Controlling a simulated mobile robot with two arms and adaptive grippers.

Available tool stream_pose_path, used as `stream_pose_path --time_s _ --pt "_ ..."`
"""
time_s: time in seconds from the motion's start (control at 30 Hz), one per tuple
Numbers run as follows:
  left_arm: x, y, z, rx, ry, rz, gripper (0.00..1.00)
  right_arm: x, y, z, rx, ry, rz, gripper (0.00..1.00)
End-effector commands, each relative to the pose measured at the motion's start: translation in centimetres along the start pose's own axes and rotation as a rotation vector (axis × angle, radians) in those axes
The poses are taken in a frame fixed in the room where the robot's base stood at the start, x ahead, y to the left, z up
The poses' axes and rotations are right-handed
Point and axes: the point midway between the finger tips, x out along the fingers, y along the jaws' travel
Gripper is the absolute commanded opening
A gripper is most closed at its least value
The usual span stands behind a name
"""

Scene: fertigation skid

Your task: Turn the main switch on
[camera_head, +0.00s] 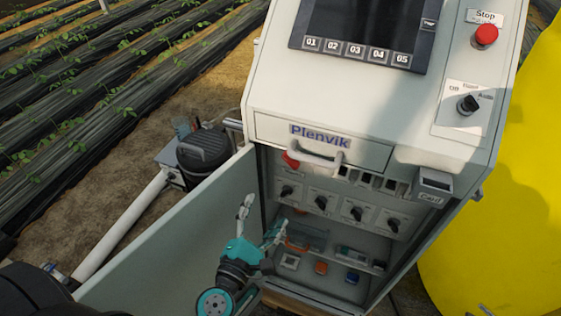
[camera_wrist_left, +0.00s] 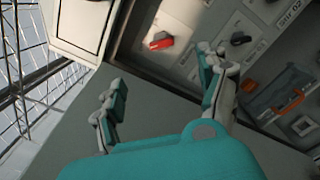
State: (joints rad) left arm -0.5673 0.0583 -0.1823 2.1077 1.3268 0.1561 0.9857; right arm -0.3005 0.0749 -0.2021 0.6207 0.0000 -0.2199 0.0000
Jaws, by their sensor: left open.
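The main switch (camera_head: 290,159) is a red rotary handle inside the open cabinet, at the upper left behind the raised edge of the drawer front. In the left wrist view the red handle (camera_wrist_left: 160,41) shows on a light plate, beyond the fingertips. It lies nearly level in that picture. My left gripper (camera_head: 260,219) is open and empty, in front of the cabinet opening, beside the inner face of the door and below the switch. In the left wrist view its two fingers (camera_wrist_left: 161,95) stand wide apart, touching nothing that I can see. My right gripper is out of view.
The cabinet door (camera_head: 165,255) stands open on the left. A drawer handle (camera_head: 316,157) juts out above. Small items lie on the shelf (camera_head: 335,283). A yellow tank (camera_head: 500,220) stands at right.

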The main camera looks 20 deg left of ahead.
Motion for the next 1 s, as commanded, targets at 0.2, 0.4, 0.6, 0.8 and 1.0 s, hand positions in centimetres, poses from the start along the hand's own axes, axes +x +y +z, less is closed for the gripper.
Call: stream_pose_path --time_s 0.2,0.4,0.6,0.8,1.0 --pt "3.1 0.5 0.5 -0.002 -0.002 0.005 0.76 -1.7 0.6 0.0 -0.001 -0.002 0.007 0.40" --pt "7.5 0.3 0.4 0.001 -0.002 0.003 0.76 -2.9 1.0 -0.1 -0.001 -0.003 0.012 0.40" --pt "11.9 0.3 0.3 0.002 -0.003 0.002 0.76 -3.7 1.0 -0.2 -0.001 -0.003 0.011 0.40" --pt "15.3 0.1 0.1 0.003 -0.002 0.001 0.76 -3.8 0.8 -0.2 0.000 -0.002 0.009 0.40" --pt "17.0 0.0 0.1 0.003 -0.001 0.000 0.76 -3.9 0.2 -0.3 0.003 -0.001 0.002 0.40"
